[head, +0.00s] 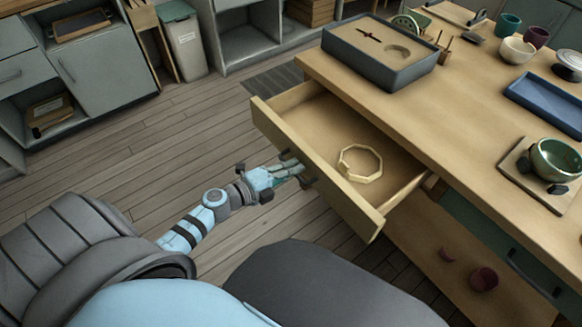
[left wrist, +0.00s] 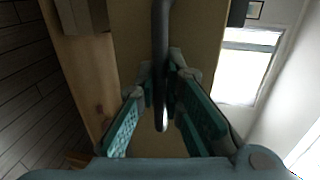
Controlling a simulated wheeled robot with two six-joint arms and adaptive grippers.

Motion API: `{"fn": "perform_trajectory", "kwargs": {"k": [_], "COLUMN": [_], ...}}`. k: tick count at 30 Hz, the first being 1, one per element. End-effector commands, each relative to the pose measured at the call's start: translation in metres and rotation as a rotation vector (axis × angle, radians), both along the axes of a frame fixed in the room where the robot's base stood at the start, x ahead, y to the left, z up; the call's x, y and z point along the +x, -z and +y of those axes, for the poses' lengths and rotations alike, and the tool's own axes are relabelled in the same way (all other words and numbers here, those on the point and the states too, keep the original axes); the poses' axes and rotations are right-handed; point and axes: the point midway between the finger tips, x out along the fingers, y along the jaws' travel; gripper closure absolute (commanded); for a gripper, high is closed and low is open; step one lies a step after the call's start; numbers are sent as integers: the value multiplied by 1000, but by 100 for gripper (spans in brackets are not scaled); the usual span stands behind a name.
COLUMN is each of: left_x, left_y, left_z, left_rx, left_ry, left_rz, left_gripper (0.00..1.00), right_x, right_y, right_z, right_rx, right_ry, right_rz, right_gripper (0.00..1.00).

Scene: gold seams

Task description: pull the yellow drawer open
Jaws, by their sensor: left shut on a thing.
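The yellow drawer (head: 345,207) stands pulled out from the wooden workbench (head: 395,112), with a pale many-sided ring (head: 360,163) lying inside it. My left gripper (head: 290,171) is at the drawer's front, from the left. In the left wrist view the gripper (left wrist: 160,115) is shut on the dark bar handle (left wrist: 160,60), which runs between its teal fingers. The drawer front (left wrist: 200,40) fills the middle behind the handle. My right gripper is not in view.
A dark tray box (head: 380,60), a blue tray (head: 545,100) and a green bowl (head: 556,159) stand on the workbench. A dark green drawer (head: 510,255) sits lower right. Grey cabinets line the back; the wooden floor (head: 150,150) left of the drawer is clear.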

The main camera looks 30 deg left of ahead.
Motion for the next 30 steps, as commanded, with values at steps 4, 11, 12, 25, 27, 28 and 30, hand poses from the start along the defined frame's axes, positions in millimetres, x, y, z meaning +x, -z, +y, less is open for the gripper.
{"fn": "perform_trajectory", "kwargs": {"k": [4, 11, 12, 25, 27, 28, 30], "left_x": [-1, -1, -1, -66, -81, -87, -97], "left_y": [0, 0, 0, -12, -15, -17, -19], "left_z": [0, 1, 1, 26, 32, 34, 38], "left_rx": [0, 0, -1, 3, 3, 1, 2], "left_ry": [1, -1, -1, 3, 3, 3, 4], "left_rz": [1, 1, 0, 5, 5, 7, 4], "left_gripper": [80, 70, 70, 70, 70, 70, 70], "right_x": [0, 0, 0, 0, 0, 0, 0], "right_y": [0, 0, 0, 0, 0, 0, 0], "right_z": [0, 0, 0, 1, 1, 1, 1], "right_rx": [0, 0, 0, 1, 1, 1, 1], "right_ry": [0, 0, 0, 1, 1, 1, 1], "right_rz": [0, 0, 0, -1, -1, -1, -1], "right_gripper": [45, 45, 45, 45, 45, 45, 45]}}
